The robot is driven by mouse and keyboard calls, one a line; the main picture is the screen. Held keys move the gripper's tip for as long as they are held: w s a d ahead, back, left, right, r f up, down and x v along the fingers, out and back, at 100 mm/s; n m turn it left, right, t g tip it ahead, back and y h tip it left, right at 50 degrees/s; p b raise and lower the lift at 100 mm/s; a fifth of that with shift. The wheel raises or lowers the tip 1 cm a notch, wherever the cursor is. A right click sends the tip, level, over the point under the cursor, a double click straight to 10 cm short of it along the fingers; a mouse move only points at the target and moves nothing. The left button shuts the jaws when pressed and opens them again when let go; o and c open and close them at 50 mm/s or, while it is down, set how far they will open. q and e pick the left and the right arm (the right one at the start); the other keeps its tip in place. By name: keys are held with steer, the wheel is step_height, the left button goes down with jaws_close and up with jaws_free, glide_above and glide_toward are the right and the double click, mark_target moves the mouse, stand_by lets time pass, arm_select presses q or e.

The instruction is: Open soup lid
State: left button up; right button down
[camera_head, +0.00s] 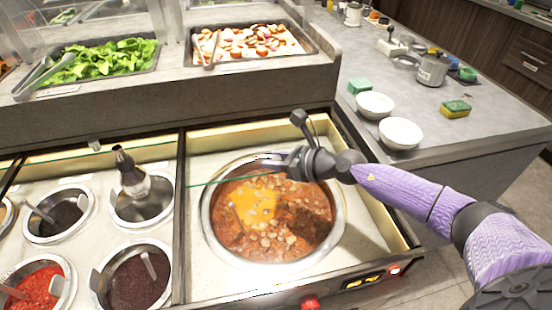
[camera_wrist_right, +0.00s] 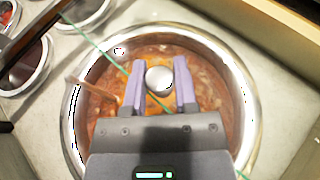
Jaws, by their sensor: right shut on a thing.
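The soup pot (camera_head: 212,232) is a round steel-rimmed well of red-brown soup with a yellow patch, and its rim also shows in the wrist view (camera_wrist_right: 249,95). A round silver knob (camera_wrist_right: 159,80), apparently the soup lid's, sits between the fingers of my right gripper (camera_wrist_right: 160,68). The gripper (camera_head: 284,163) is over the far part of the pot, shut on the knob. The lid itself looks like clear glass and is hard to see; I cannot tell whether it rests on the rim. A thin green line crosses the pot. My left gripper is not in view.
Several sauce wells (camera_head: 86,212) lie to the left, one with a dark-handled tool (camera_head: 129,174) standing in it. A raised counter behind holds a lettuce tray (camera_head: 110,56) and another food tray (camera_head: 250,45). White bowls (camera_head: 400,133) and a sponge (camera_head: 455,108) are at right.

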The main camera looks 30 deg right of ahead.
mark_target(266, 141)
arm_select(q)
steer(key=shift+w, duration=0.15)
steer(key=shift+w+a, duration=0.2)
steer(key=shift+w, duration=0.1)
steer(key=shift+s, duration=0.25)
